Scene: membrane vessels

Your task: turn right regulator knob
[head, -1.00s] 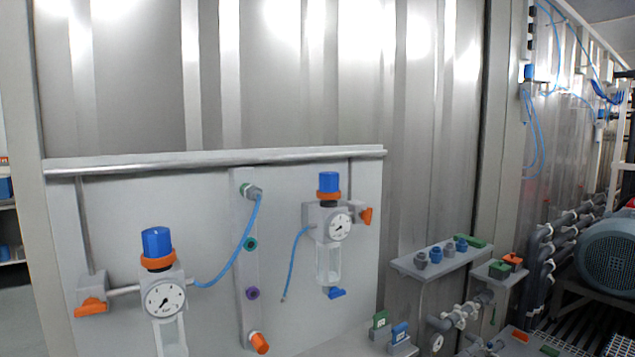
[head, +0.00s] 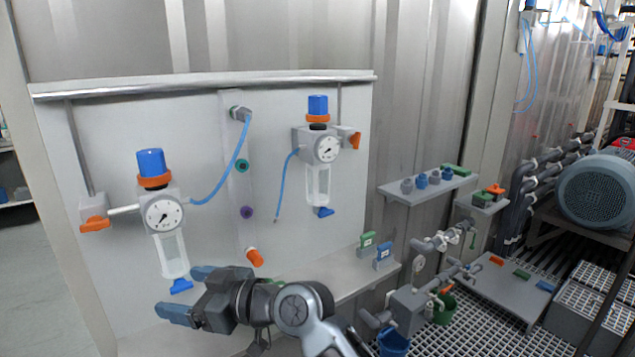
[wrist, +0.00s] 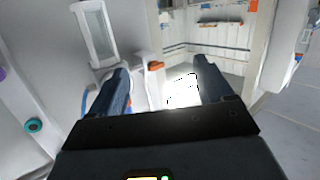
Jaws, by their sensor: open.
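The right regulator (head: 326,148) hangs on the upper right of the pale panel, with a blue knob (head: 318,105) on top above an orange ring, a dial and a clear bowl. The left regulator (head: 164,215) has a similar blue knob (head: 151,162) and hangs lower at the left. My gripper (head: 186,294) is open and empty, pointing left below the left regulator's bowl, well below and left of the right knob. In the wrist view my gripper (wrist: 162,78) shows its two fingers apart. The right knob is not in the wrist view.
A blue hose (head: 240,155) runs from the left regulator to the port strip. A teal port (head: 242,165) and an orange fitting (head: 254,257) are on that strip. A bench (head: 340,275) juts out under the panel. A shelf (head: 428,187) stands at right.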

